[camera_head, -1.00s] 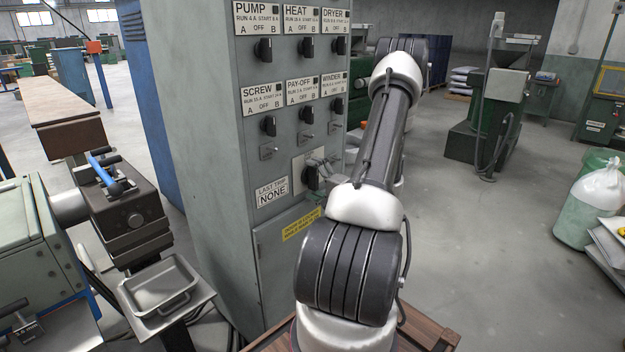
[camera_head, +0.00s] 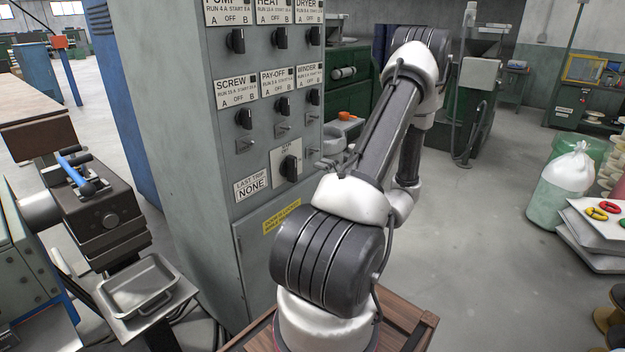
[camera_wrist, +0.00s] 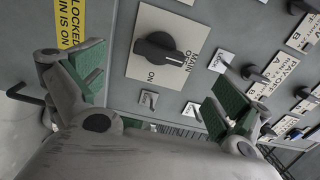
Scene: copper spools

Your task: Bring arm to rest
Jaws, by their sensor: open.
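My arm reaches up from the bottom middle of the head view. My gripper (camera_wrist: 160,88) is open and empty in the wrist view, its green-padded fingers spread wide apart. Between and beyond the fingers is the black main rotary knob (camera_wrist: 157,52) on its pale plate (camera_wrist: 197,27); the fingers appear clear of it. In the head view the same knob (camera_head: 290,167) sits on the grey control cabinet (camera_head: 195,150), just left of my gripper, which is partly hidden behind my arm link.
Rows of labelled knobs and small toggles cover the cabinet front. A metal tray (camera_head: 140,288) stands at lower left beside a dark machine head (camera_head: 105,215). At right are a white sack (camera_head: 570,170) and stacked boards (camera_head: 590,232). Open floor (camera_head: 480,250) lies right of my arm.

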